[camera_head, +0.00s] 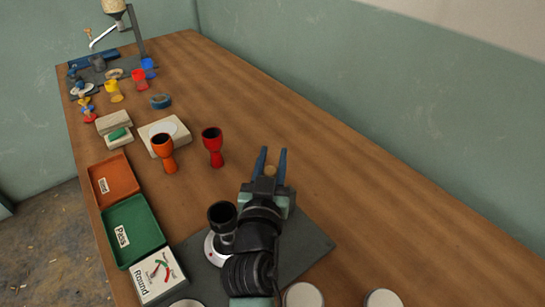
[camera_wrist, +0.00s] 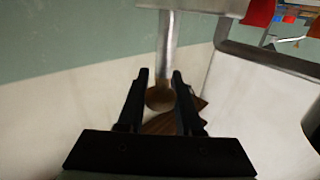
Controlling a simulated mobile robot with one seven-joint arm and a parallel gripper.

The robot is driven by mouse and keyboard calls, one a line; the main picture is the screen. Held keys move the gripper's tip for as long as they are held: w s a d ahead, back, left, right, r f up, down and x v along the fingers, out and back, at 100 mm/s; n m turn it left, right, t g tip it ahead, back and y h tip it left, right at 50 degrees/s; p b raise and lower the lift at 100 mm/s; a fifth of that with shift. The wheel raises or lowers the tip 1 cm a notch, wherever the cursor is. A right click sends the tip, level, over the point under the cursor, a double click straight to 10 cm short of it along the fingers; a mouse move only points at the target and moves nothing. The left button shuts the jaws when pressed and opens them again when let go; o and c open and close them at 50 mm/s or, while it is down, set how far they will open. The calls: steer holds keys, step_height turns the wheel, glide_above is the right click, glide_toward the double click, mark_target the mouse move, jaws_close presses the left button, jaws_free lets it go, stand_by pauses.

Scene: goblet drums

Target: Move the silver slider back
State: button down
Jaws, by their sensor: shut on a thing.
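In the wrist view a silver bar (camera_wrist: 168,45) runs up from a round brown wooden knob (camera_wrist: 160,97). I take this bar and knob to be the silver slider. My gripper (camera_wrist: 160,78) has its two dark fingers on either side of the knob, shut on it. In the head view my gripper (camera_head: 272,156) is above the far edge of the dark grey plate (camera_head: 308,248), fingers pointing away. The tan knob (camera_head: 270,170) shows small between them. The bar and most of the slider's mount are hidden in the head view by my arm.
A black goblet drum (camera_head: 222,213) stands close left of my arm. Red (camera_head: 213,150) and orange (camera_head: 164,155) goblets stand farther back. A green tray (camera_head: 132,230), an orange tray (camera_head: 113,180) and a "Round" box (camera_head: 157,275) line the left edge.

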steer(key=shift+w+d+r+p, duration=0.1)
steer(key=shift+w+d+p, duration=0.55)
steer(key=shift+d, duration=0.35)
steer(key=shift+w+d+p, duration=0.45)
steer(key=shift+w+d, duration=0.3)
steer(key=shift+d, duration=0.2)
steer(key=c, duration=0.6)
jaws_free()
steer(key=shift+w+d, duration=0.1)
steer(key=shift+s+a, duration=0.2)
steer(key=shift+s, duration=1.05)
steer(key=shift+s+a, duration=0.25)
steer(key=shift+s, duration=1)
steer(key=shift+s+a, duration=0.2)
steer(key=shift+s, duration=1.05)
